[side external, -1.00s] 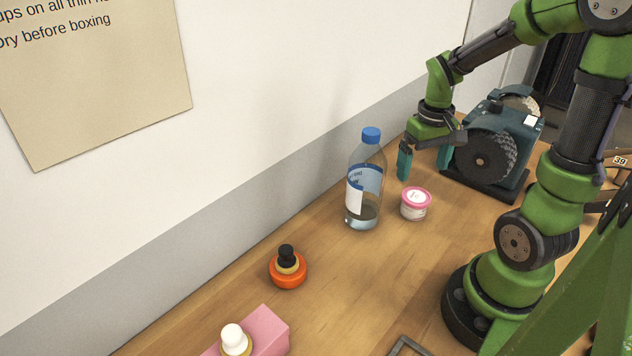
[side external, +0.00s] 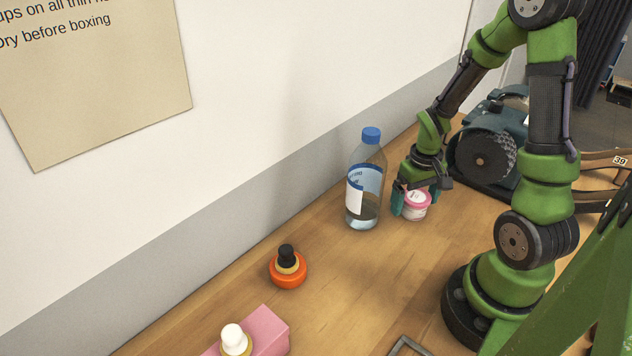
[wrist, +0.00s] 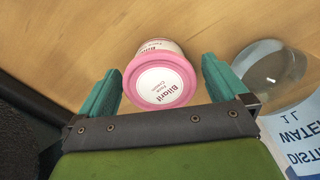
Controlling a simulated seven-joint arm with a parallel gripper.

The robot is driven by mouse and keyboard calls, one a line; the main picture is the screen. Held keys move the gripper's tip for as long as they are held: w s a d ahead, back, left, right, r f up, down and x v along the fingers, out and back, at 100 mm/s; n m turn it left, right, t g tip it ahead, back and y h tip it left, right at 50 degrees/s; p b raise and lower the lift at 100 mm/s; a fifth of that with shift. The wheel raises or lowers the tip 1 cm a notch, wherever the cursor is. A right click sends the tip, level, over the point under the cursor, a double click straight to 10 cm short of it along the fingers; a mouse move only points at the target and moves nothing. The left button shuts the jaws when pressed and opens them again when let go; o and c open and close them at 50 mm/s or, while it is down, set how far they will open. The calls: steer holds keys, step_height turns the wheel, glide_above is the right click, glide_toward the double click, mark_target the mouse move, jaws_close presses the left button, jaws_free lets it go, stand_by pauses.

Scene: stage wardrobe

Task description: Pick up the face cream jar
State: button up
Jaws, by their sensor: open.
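The face cream jar (side external: 416,205) is small, with a pink-rimmed lid and a white label, and stands upright on the wooden table. In the wrist view the jar (wrist: 160,82) lies between the two teal fingers, with a gap visible on each side.
A clear water bottle (side external: 366,180) with a blue cap stands close to the left of my gripper. A dark machine with a wheel (side external: 488,154) is behind on the right. An orange bottle (side external: 288,272) and a pink box (side external: 268,332) are nearer the front. The table between is clear.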

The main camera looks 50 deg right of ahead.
steer(key=shift+c, duration=0.2)
steer(key=shift+r, duration=0.1)
steer(key=c, duration=1.1)
